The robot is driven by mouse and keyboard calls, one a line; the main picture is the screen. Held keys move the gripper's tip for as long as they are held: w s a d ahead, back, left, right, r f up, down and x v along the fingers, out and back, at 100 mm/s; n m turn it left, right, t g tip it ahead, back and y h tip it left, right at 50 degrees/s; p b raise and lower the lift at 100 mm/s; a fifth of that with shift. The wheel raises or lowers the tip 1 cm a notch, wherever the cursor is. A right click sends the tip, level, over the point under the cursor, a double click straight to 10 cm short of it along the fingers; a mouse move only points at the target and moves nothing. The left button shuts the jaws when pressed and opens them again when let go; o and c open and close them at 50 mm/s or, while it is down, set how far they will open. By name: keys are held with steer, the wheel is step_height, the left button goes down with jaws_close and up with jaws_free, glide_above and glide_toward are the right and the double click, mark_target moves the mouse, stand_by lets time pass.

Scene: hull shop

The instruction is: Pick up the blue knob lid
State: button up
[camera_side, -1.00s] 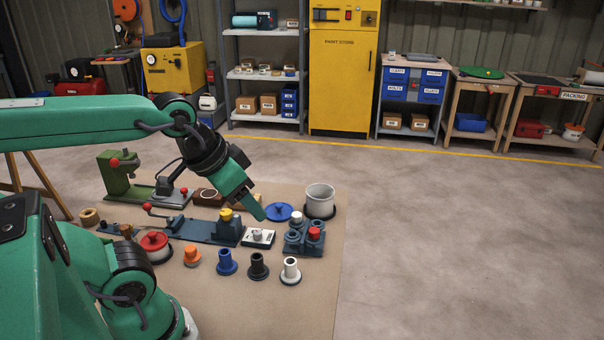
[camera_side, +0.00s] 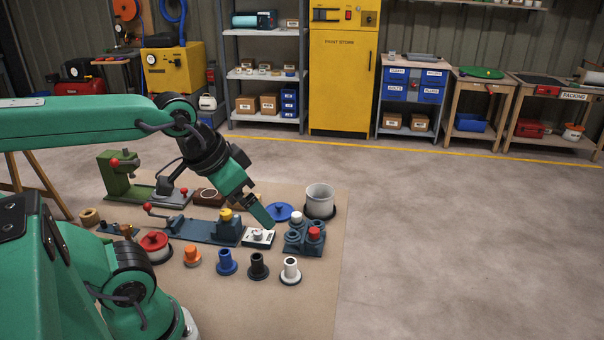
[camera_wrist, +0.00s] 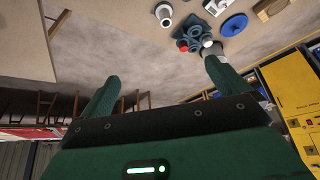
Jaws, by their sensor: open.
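The blue knob lid (camera_side: 280,211), a flat blue disc with a small knob, lies on the mat just left of a pale grey pot (camera_side: 320,202). In the wrist view the blue lid (camera_wrist: 233,25) is near the top, right of centre. My gripper (camera_side: 270,225) points down and to the right, with its tip just in front of and left of the lid, and looks apart from it. In the wrist view my gripper's fingers (camera_wrist: 160,85) are spread wide with nothing between them.
A blue-grey holder (camera_side: 297,238) with a red-topped and a white-topped peg stands close in front of the lid. A white block with a knob (camera_side: 258,238) sits left of it. Several flanged pegs (camera_side: 227,262) line the mat's front. Floor to the right is clear.

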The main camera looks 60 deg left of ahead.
steer(key=w+a+g, duration=0.2)
steer(key=w+a, duration=0.3)
steer(key=w, duration=0.2)
steer(key=m+g, duration=0.2)
steer(key=g, duration=0.2)
glide_above(277, 205)
steer(key=f, duration=1.6)
steer(key=shift+d+f, duration=0.15)
steer(key=shift+d, duration=0.05)
steer(key=shift+a+f, duration=0.25)
steer(key=shift+f, duration=0.05)
steer(key=shift+f, duration=1.3)
steer(key=shift+f, duration=0.1)
